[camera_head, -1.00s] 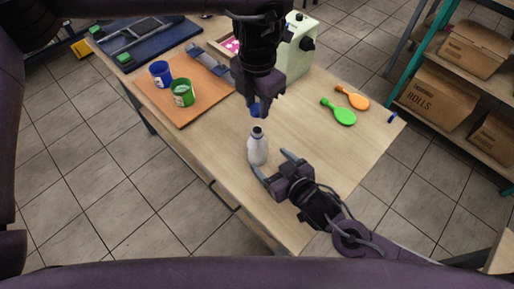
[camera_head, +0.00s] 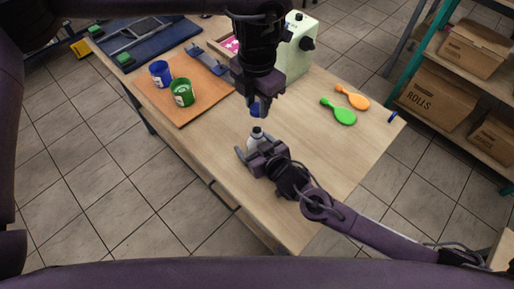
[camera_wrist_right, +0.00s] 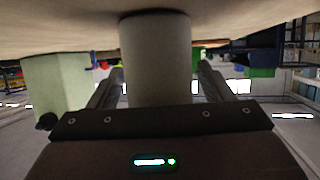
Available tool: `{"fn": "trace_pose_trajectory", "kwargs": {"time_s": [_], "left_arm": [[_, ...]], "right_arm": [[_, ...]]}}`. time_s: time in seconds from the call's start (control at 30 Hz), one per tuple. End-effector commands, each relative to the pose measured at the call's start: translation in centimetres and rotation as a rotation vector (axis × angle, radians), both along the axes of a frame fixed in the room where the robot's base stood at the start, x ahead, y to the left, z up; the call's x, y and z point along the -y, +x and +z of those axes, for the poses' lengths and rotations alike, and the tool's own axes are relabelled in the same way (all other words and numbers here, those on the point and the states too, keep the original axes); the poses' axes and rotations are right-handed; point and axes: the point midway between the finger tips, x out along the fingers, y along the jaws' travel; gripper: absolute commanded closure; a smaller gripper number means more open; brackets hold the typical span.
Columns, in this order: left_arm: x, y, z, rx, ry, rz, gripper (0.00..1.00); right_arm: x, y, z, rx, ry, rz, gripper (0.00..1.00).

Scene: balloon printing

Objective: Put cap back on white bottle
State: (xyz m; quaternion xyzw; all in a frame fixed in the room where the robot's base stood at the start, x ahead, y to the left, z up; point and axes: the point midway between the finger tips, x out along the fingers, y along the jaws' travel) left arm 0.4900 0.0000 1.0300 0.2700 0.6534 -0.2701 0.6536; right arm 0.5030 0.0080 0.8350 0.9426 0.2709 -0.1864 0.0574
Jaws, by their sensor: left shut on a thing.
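The white bottle (camera_head: 256,143) stands upright on the table, its dark neck uncovered and its lower body hidden by my right gripper. My left gripper (camera_head: 258,105) points down just above the bottle, shut on the blue cap (camera_head: 257,113), which is apart from the neck. My right gripper (camera_head: 260,153) is open, with its fingers on either side of the bottle. In the right wrist view the bottle's pale body (camera_wrist_right: 156,60) fills the space between the two fingers, with a narrow gap visible at the right finger.
Blue (camera_head: 160,74) and green (camera_head: 182,93) paint cups stand on a brown board (camera_head: 206,100) at the left. Green (camera_head: 343,113) and orange (camera_head: 357,101) balloon-shaped items lie at the right. A pale green machine (camera_head: 298,50) stands behind. The table's front is clear.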

Motion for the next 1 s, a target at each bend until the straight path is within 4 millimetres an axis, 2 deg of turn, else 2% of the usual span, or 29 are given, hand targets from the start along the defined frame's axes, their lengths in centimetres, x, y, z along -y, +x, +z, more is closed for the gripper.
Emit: {"fn": "trace_pose_trajectory", "kwargs": {"time_s": [0.07,0.4,0.5,0.6,0.83,1.0], "left_arm": [[0.0,0.0,0.0,0.000,0.000,0.000,0.92],[0.0,0.0,0.0,0.000,0.000,0.000,0.92],[0.0,0.0,0.0,0.000,0.000,0.000,0.92],[0.0,0.0,-0.6,-0.003,0.000,0.000,0.92],[0.0,-0.1,-4.0,-0.004,0.001,0.000,0.92],[0.0,0.0,-5.0,0.000,0.000,0.000,0.92]], "right_arm": [[0.0,0.0,0.0,0.000,0.000,0.000,0.37],[0.0,0.0,0.0,0.000,0.000,-0.001,0.82],[0.0,0.0,0.0,-0.001,-0.001,-0.001,0.92],[0.0,0.0,0.0,-0.001,-0.001,-0.001,0.92],[0.0,0.0,0.0,0.000,0.000,-0.001,0.92],[0.0,0.0,0.0,0.000,0.000,-0.001,0.92]]}}
